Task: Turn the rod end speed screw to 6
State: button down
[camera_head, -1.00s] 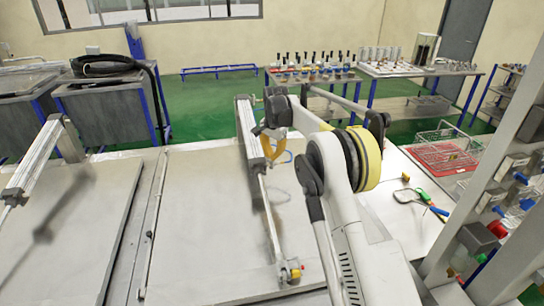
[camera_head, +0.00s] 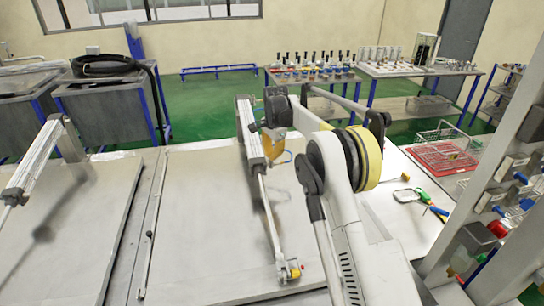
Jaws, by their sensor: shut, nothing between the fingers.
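A silver pneumatic cylinder (camera_head: 248,128) slants down over the middle lid panel. Its thin rod (camera_head: 268,215) runs to a bracket with small yellow and red parts (camera_head: 290,270) near the panel's front. The rod end speed screw and its number scale are too small to make out. My arm reaches over the panel, its wrist beside the cylinder's right side.
A second cylinder (camera_head: 32,165) stands over the left panel. Green and blue hand tools (camera_head: 432,204) lie right of my arm, near a red tray with a wire basket (camera_head: 442,156). A grey post with valves (camera_head: 505,195) rises at the right. The middle panel's left part is clear.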

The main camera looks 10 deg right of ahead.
jog(key=c, duration=1.5)
grip_release()
jog(key=shift+f, duration=0.1)
jog(key=shift+o, duration=0.2)
notch_tip(320, 180, up, 12)
jog(key=s, duration=0.2)
jog(key=shift+s, duration=0.1)
